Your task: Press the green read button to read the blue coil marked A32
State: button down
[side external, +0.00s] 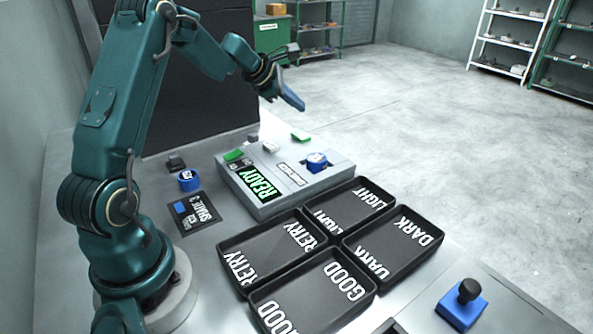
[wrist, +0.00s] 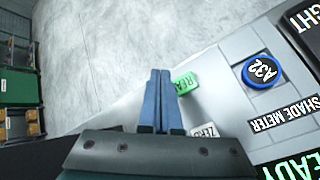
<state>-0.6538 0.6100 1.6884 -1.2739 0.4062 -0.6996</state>
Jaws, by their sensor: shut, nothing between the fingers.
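The blue coil marked A32 (wrist: 262,70) sits in the dark recess of the grey shade meter (wrist: 222,75); in the side view it is the blue coil (side external: 316,162) on the meter's top. The green read button (wrist: 185,84) is by the meter's edge, and it shows in the side view (side external: 300,136). My gripper (side external: 299,104) is shut and empty, in the air above the button. In the wrist view its blue fingers (wrist: 159,75) lie just left of the button, partly close to its edge. The meter display (side external: 262,184) reads READY.
A white ZERO button (wrist: 204,131) is near the read button. A second blue coil (side external: 188,182) and a dark card (side external: 196,213) lie left of the meter. RETRY, LIGHT, DARK and GOOD trays (side external: 274,284) stand in front. A blue block with a black knob (side external: 462,306) is at lower right.

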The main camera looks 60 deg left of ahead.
aim_at(297, 135)
jog(key=shift+f, duration=2.35)
dwell(0.3)
jog(key=shift+f, duration=0.45)
jog(key=shift+f, duration=0.5)
dwell(0.5)
jog(key=shift+r, duration=0.95)
jog(key=shift+r, duration=2.5)
